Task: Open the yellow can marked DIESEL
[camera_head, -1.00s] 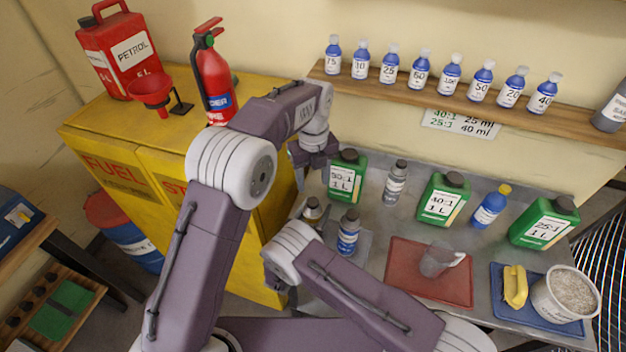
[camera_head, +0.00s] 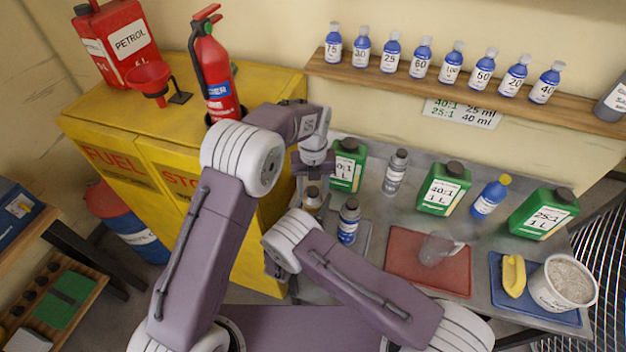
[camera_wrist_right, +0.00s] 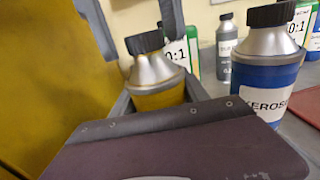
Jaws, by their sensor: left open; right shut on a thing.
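The yellow can (camera_head: 312,205) stands near the left end of the bench, its black cap (camera_wrist_right: 147,42) on its metal cone top. In the right wrist view it shows its yellow body (camera_wrist_right: 160,100); no DIESEL label is visible. My right gripper (camera_wrist_right: 162,97) is shut around the can's body; in the head view my arm mostly hides it. My left gripper (camera_head: 313,178) points down over the can, open. In the wrist view its grey fingers (camera_wrist_right: 143,42) appear on both sides of the cap; I cannot tell whether they touch it.
A blue kerosene can (camera_head: 348,222) stands close right of the yellow can. A green jug (camera_head: 346,167) and a grey can (camera_head: 395,172) stand behind. The yellow cabinet (camera_head: 215,175) borders the left. A red mat (camera_head: 410,270) with a clear beaker (camera_head: 437,249) lies to the right.

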